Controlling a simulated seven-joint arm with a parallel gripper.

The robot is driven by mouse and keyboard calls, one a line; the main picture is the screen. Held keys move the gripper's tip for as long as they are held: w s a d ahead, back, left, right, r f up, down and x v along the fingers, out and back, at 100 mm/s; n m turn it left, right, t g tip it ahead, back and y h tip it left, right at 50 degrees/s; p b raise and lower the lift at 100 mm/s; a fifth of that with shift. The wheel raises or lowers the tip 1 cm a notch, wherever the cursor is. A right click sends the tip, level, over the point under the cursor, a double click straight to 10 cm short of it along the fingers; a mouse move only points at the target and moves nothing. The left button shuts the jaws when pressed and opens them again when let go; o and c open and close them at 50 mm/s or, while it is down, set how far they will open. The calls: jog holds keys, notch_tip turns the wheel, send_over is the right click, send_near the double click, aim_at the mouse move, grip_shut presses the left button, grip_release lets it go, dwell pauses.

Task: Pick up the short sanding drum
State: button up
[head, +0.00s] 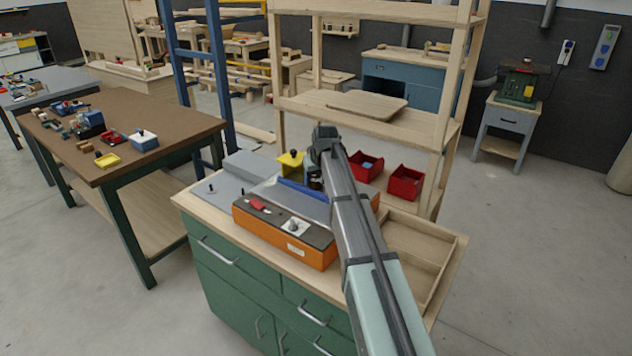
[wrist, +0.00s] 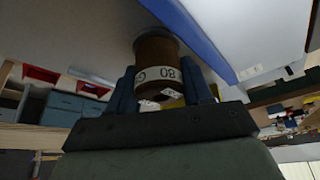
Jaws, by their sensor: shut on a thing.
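The short sanding drum (wrist: 156,60) is a brown cylinder with a pale printed band reading 80. In the wrist view it sits between the two blue fingers of my gripper (wrist: 162,84), which is shut on it. The drum's far end lies against or close to a grey surface; I cannot tell if they touch. In the head view my gripper (head: 317,176) is over the back right of the orange machine (head: 285,241), beside its blue strip (head: 302,190). My arm and gripper mostly hide the drum there.
Two red bins (head: 405,183) stand behind my gripper, and a yellow piece (head: 291,161) is just left of it. A wooden shelf rack (head: 445,120) rises behind. An empty divided wooden tray (head: 420,243) lies to the right. A brown-topped bench (head: 165,118) stands left.

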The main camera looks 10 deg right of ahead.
notch_tip(320, 180, up, 9)
jog(key=s+r+m+h, duration=0.15)
jog(key=s+m, duration=0.35)
jog(key=s, duration=1.4)
jog(key=w+a+f+n+y, duration=0.1)
jog(key=w+a+f+n, duration=0.2)
jog(key=w+a, duration=0.65)
jog(key=w+a+f+n+y, duration=0.1)
jog(key=w+a+f+n, duration=0.25)
jog(key=w+a, duration=0.6)
jog(key=w+a+f+n+y, duration=0.1)
jog(key=w+a+f+n, duration=0.2)
jog(key=w+a, duration=0.65)
jog(key=shift+g, duration=0.4)
jog(key=shift+w+d+f, duration=0.35)
jog(key=shift+d+f, duration=0.05)
jog(key=shift+f, duration=0.5)
jog(key=shift+w+d+f, duration=0.35)
jog(key=shift+d+f, duration=0.1)
jog(key=shift+f, duration=0.45)
jog(key=shift+w+d+f, duration=0.35)
jog(key=shift+d+f, duration=0.05)
jog(key=shift+f, duration=0.5)
jog(key=shift+f, duration=1.7)
